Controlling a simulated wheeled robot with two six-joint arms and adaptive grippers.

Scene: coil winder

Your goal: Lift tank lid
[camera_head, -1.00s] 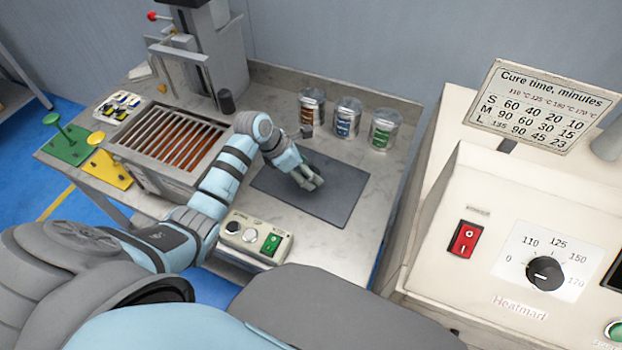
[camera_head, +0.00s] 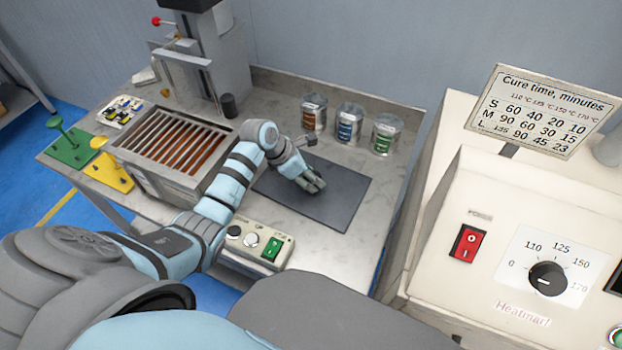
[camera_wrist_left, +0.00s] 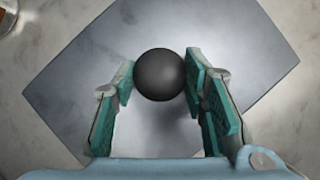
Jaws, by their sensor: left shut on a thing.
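A dark grey rectangular plate (camera_head: 338,196), which looks like the tank lid, lies on the bench. The plate fills much of the left wrist view (camera_wrist_left: 155,120). A round black knob (camera_wrist_left: 160,74) shows above the plate, between the fingers of my left gripper (camera_wrist_left: 161,82). The fingers touch the knob on both sides. Whether the knob is joined to the plate is hidden. In the head view my left gripper (camera_head: 315,184) is low over the plate and hides the knob. No gap under the plate can be made out. My right gripper is not in view.
Several cans stand behind the plate, among them a green-labelled one (camera_head: 387,134). A grey box with copper-coloured bars (camera_head: 175,142) is to the left. A control box (camera_head: 255,243) is in front. A cream oven-like machine (camera_head: 490,235) stands at right.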

